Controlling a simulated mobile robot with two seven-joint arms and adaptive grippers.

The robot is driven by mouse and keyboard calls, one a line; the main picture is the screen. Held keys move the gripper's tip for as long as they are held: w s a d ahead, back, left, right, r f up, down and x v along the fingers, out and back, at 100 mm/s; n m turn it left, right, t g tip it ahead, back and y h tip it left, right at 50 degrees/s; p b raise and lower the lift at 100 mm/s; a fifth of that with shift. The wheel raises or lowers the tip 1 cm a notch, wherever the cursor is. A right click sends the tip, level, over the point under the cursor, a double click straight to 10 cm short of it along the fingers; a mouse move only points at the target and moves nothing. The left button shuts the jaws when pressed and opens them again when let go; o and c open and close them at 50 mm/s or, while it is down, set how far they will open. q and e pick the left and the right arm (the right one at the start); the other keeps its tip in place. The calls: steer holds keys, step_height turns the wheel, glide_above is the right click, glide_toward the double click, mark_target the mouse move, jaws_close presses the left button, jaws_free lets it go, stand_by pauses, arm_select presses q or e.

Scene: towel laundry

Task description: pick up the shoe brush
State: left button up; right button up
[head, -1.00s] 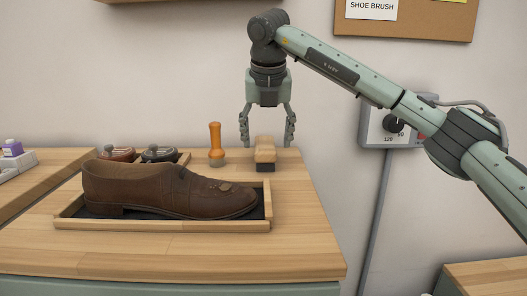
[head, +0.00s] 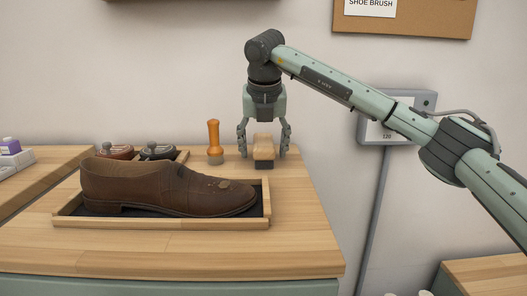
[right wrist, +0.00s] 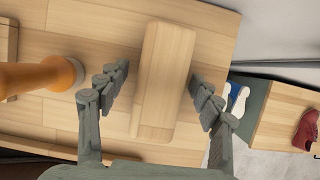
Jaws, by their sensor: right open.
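The shoe brush (head: 264,150) has a pale wooden block on top and dark bristles below. It stands on the wooden counter behind the right end of the shoe tray. My right gripper (head: 264,153) is open, pointing down, with a finger on each side of the brush. In the right wrist view the brush (right wrist: 162,82) lies between the open fingers (right wrist: 162,98), with a gap on both sides. My left gripper is not in view.
An orange-handled tool (head: 214,140) stands just left of the brush. A brown shoe (head: 165,187) sits in a wooden tray (head: 170,224) in front. Two round tins (head: 158,152) (head: 115,152) are behind the shoe. The counter's right side (head: 305,215) is clear.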

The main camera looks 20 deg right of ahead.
mark_target(264, 140)
steer(key=shift+c, duration=0.6)
steer(key=c, duration=1.2)
step_height(264, 140, up, 10)
steer(key=shift+r, duration=0.25)
